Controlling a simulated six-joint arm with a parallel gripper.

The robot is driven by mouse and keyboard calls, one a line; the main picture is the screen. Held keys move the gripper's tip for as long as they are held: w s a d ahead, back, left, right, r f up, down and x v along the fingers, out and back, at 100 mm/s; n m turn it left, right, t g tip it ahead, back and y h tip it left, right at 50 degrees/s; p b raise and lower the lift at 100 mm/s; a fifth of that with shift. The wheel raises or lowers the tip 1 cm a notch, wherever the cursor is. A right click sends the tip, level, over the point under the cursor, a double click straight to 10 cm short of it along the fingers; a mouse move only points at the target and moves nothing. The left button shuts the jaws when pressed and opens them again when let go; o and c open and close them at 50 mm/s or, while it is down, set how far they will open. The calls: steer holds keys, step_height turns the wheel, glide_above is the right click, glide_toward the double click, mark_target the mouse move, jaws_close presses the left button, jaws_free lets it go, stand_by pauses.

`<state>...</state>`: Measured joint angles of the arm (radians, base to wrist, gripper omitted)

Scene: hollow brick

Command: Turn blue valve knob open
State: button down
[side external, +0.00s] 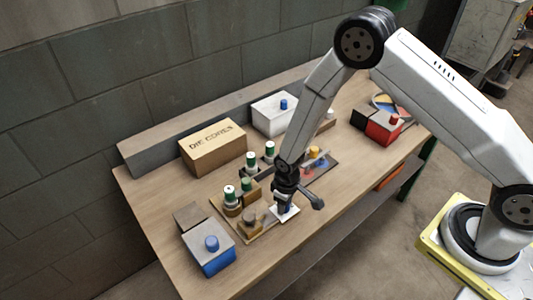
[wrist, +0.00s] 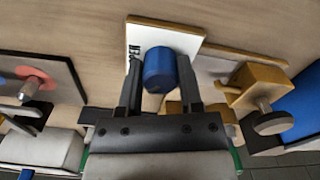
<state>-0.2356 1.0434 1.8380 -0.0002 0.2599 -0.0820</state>
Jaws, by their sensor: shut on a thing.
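The blue valve knob (wrist: 160,70) sits in the middle of the wrist view, over a white plate (wrist: 182,36) with dark lettering on it. My gripper (wrist: 158,82) has one finger on each side of the knob and is shut on it. In the side external view, my gripper (side external: 286,194) points down at the white plate (side external: 285,211) near the front of the table. The knob is mostly hidden there behind the gripper.
A wooden fixture with a grey knob (side external: 249,223) stands just left of the gripper. Green-and-white cylinders (side external: 251,162) stand behind it. A blue-and-white box (side external: 209,256) is at the front left, a cardboard box (side external: 213,148) at the back, and a red box (side external: 383,128) at the right.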

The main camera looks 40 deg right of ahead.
steer(key=m, duration=0.5)
steer(key=shift+m, duration=0.3)
steer(key=m, duration=0.4)
steer(key=shift+a+m, duration=0.1)
steer(key=shift+m, duration=0.3)
steer(key=shift+c, duration=1.3)
jaws_free()
steer(key=shift+r, duration=0.1)
steer(key=shift+r, duration=3.85)
